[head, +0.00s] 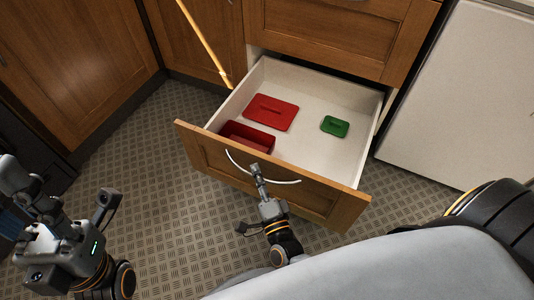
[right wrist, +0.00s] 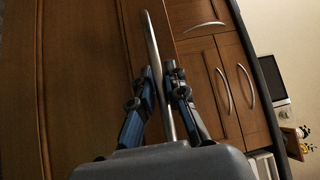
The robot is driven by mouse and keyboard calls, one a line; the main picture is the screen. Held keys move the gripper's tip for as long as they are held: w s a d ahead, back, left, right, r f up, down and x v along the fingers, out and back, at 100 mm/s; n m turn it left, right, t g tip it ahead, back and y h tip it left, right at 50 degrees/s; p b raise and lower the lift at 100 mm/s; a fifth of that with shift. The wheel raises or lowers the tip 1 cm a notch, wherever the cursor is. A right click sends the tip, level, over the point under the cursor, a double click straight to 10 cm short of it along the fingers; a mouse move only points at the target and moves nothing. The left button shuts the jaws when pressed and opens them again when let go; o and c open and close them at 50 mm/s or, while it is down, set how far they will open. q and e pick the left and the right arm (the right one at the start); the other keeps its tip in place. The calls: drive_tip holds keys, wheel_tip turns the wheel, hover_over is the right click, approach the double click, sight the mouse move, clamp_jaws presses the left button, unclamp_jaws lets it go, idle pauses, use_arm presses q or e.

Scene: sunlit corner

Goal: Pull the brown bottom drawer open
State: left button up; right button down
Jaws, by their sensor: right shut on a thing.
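The brown bottom drawer (head: 280,184) stands pulled far out of its cabinet in the head view, with its pale inside showing. Its curved metal handle (head: 285,181) is on the front panel. My right gripper (head: 257,172) is at the handle's middle and shut on it. In the right wrist view, the handle (right wrist: 158,75) runs between the two fingers of that gripper (right wrist: 160,82). My left gripper (head: 75,205) is at the lower left, over the floor and away from the drawer. Its fingers appear spread and empty.
Inside the drawer lie a red lid (head: 271,112), a red container (head: 247,137) and a green lidded box (head: 335,126). A white appliance (head: 450,100) stands to the right. A yellow stick (head: 205,45) is at the top. Patterned floor (head: 140,150) is clear left of the drawer.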

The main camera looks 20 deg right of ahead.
drive_tip(key=shift+s+a, duration=1.05)
drive_tip(key=shift+a, duration=0.15)
drive_tip(key=c, duration=1.6)
unclamp_jaws()
drive_tip(key=s, duration=0.4)
drive_tip(key=s+f, duration=0.1)
drive_tip(key=s, duration=0.7)
drive_tip(key=shift+a+f, duration=0.35)
drive_tip(key=shift+a, duration=0.05)
drive_tip(key=shift+w, duration=0.1)
